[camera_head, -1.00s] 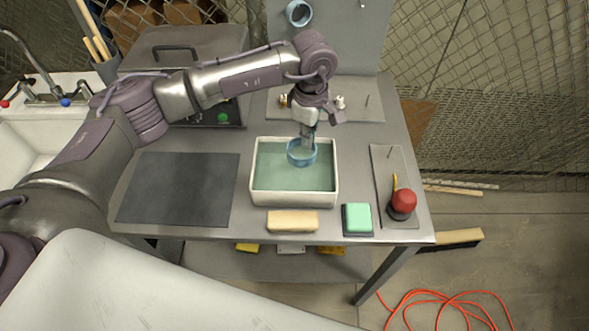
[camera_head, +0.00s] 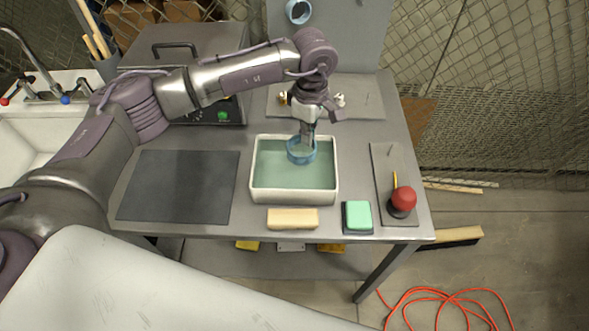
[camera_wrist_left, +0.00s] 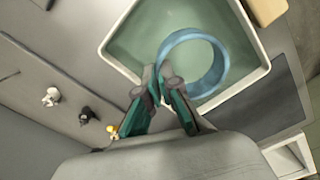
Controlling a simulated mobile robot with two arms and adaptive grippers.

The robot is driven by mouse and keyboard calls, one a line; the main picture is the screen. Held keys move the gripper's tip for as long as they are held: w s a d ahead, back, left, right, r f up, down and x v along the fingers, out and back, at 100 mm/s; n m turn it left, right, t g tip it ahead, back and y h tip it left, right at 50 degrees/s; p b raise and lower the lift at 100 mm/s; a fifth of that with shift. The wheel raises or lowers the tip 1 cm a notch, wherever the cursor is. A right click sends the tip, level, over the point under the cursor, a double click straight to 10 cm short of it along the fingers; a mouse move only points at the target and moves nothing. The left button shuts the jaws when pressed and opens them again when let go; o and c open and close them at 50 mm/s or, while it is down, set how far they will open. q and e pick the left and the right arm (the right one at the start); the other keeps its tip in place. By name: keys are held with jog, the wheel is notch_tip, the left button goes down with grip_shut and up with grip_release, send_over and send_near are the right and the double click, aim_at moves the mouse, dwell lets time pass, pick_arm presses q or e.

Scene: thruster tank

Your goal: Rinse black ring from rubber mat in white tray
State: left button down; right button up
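A white tray (camera_head: 256,196) stands mid-table with a pale green floor, perhaps liquid; it also fills the upper wrist view (camera_wrist_left: 107,48). My left gripper (camera_head: 307,143) reaches down over its back half. The two fingers (camera_wrist_left: 167,92) close on the near wall of a blue ring (camera_head: 301,155), which the wrist view shows as an open hoop (camera_wrist_left: 222,68). The ring is inside the tray's outline; whether it touches the floor I cannot tell. No black ring shows. A dark flat mat (camera_head: 180,187) lies bare left of the tray. My right gripper is out of view.
A tan block (camera_head: 293,219) and a green-topped pad (camera_head: 357,216) lie before the tray. A red-topped object (camera_head: 403,201) stands on a grey plate at right. Another blue ring (camera_head: 299,12) hangs behind. Small fittings (camera_wrist_left: 87,116) sit on the rear plate. A sink (camera_head: 30,140) is left.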

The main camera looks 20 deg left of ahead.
pick_arm(q)
jog(key=shift+r+p, duration=0.7)
jog(key=shift+r, duration=1.35)
